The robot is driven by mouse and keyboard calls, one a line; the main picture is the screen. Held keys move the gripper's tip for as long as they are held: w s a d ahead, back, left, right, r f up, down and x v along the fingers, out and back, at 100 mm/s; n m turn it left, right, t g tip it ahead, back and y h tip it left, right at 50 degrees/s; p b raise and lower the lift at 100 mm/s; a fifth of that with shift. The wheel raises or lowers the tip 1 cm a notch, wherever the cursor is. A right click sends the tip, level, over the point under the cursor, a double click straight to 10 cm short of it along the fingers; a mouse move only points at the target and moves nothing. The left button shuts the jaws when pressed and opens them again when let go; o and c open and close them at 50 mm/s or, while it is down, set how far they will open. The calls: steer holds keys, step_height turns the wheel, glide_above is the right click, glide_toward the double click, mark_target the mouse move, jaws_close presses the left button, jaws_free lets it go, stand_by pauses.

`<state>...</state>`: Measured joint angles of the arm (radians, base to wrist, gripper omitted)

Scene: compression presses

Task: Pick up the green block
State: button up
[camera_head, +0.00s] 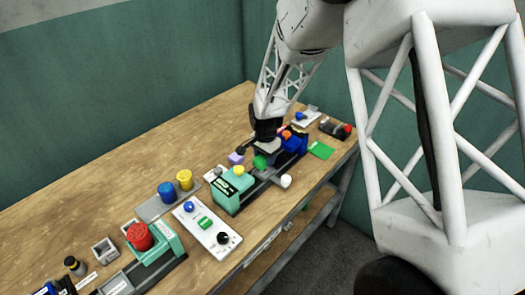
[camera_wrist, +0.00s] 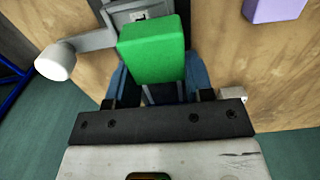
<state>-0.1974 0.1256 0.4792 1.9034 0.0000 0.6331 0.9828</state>
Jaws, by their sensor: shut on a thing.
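The green block (camera_wrist: 153,50) fills the upper middle of the wrist view, in front of my gripper (camera_wrist: 155,82). In the head view the green block (camera_head: 260,162) shows just below my gripper (camera_head: 266,151), over the press beside the blue part. My gripper is shut on the green block. The finger contact is mostly hidden by the block and the dark mount bar. I cannot tell whether the block is clear of the press beneath it.
A white round knob (camera_head: 286,181) on a grey lever is close by; the knob also shows in the wrist view (camera_wrist: 55,62). A purple block (camera_head: 237,158) lies left. A blue press part (camera_head: 292,140) and teal press (camera_head: 232,190) flank the gripper. The wood table's far left is clear.

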steer(key=shift+s+d, duration=0.2)
steer(key=shift+s, duration=0.7)
steer(key=shift+r, duration=0.15)
steer(key=r, duration=0.3)
steer(key=w+r, duration=0.1)
steer(key=shift+d+r, duration=0.35)
steer(key=shift+r, duration=0.05)
steer(key=shift+f, duration=0.15)
steer(key=shift+f, duration=2.8)
steer(key=shift+f, duration=0.75)
stand_by(0.5)
steer(key=o, duration=1)
steer(key=shift+c, duration=0.2)
